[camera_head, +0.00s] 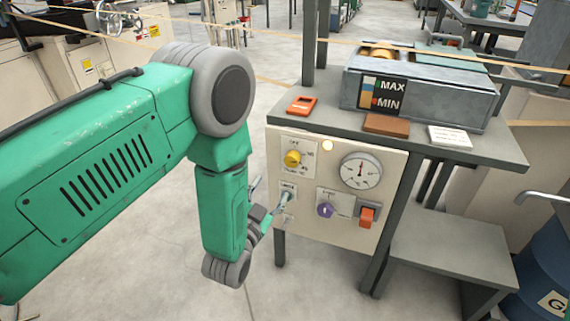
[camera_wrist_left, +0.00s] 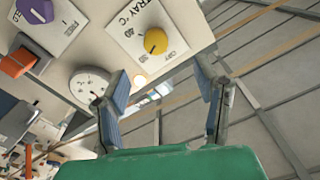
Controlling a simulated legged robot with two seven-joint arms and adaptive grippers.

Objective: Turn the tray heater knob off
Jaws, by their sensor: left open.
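The yellow knob (camera_head: 292,158) is on the upper left of the cream control panel (camera_head: 325,238). In the left wrist view the yellow knob (camera_wrist_left: 155,41) sits on a plate marked TRAY °C with numbers, and the picture is tilted. Its exact pointer setting is too small to tell. My left gripper (camera_head: 270,192) is open and empty, in front of the panel's left edge and below the yellow knob. In the left wrist view the open fingers (camera_wrist_left: 165,100) stand wide apart, with the knob beyond them and not touched. My right gripper is not in view.
The panel also holds a dial gauge (camera_head: 360,171), a purple knob (camera_head: 325,210), an orange switch (camera_head: 367,217) and a glowing lamp (camera_head: 327,145). A metal tray (camera_head: 425,100) with a MAX/MIN scale stands on the bench above. Free floor lies left of the panel.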

